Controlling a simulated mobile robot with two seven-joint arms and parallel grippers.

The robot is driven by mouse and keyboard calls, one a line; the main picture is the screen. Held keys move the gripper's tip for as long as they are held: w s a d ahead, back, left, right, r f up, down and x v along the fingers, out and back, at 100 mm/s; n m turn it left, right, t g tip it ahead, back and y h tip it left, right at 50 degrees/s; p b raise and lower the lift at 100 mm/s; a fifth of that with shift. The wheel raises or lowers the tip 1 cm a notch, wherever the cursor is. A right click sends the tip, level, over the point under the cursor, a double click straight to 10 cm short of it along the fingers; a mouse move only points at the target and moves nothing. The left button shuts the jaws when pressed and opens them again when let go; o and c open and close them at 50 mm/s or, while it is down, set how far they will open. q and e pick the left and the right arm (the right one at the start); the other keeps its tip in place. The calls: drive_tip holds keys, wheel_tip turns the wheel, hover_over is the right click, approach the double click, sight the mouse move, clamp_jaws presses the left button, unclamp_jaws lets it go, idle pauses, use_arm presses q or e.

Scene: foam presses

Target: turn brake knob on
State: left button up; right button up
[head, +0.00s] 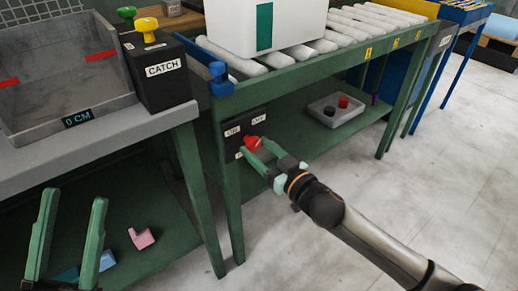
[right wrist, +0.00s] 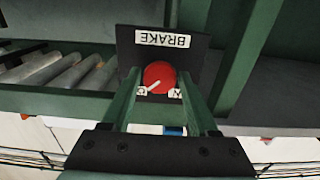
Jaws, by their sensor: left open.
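The brake knob (right wrist: 158,76) is red and round, on a black panel (right wrist: 190,60) marked BRAKE, which appears upside down in the right wrist view. Its white pointer line slants to the lower-left small label; the small labels are partly covered and I cannot read them there. In the head view the knob (head: 252,143) sits low on the panel (head: 232,143) under the conveyor. My right gripper (right wrist: 157,78) has a finger on each side of the knob, with narrow gaps showing; contact is not clear. My left gripper (head: 72,198) is open and empty at the lower left.
A black CATCH box (head: 165,85) with a yellow knob stands on the grey bench (head: 90,150). A white box (head: 290,25) rests on the rollers. A green table leg (head: 228,205) stands beside the panel. Floor at right is clear.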

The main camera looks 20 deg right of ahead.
clamp_jaws()
